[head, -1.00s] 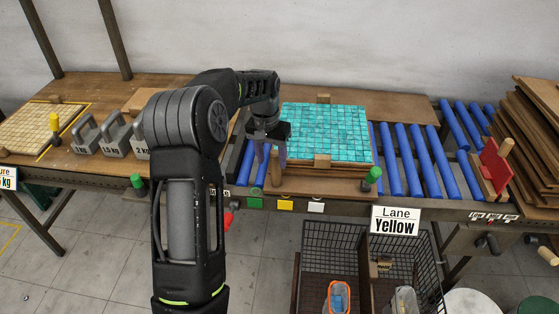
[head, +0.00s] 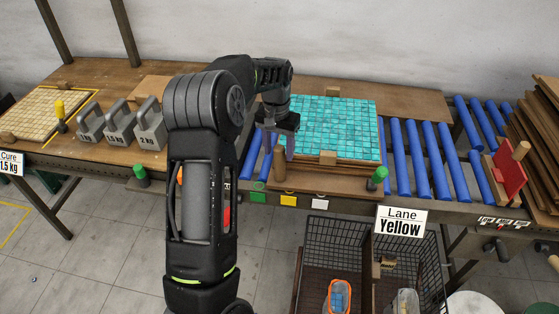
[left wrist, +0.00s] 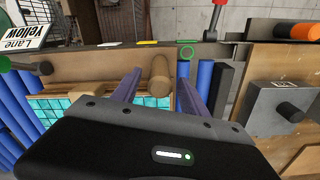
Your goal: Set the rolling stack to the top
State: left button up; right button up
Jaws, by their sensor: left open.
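The stack of wooden boards topped with a teal mosaic sheet (head: 325,120) sits on the blue rollers, with small wooden blocks at its front and back edges. Part of the mosaic also shows in the left wrist view (left wrist: 68,105). An upright wooden peg (head: 279,180) stands at the stack's left front. My left gripper (head: 277,146) is open just above and behind this peg, beside the stack's left edge. In the left wrist view the peg (left wrist: 159,77) appears between the two purple fingers; contact cannot be told. My right gripper is out of view.
Grey weights (head: 120,125) and a cream mosaic board (head: 40,110) are on the table at left. Bare blue rollers (head: 430,160) lie right of the stack, before a red stop plate (head: 509,170). Green-topped posts (head: 379,175) line the front. Wire baskets (head: 330,245) hang below.

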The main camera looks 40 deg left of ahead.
aim_at(279, 162)
pick_arm(q)
notch_tip(279, 162, down, 5)
jog(key=shift+d+f+p, duration=0.1)
jog(key=shift+p, duration=0.25)
grip_shut()
dwell(0.4)
dwell(0.9)
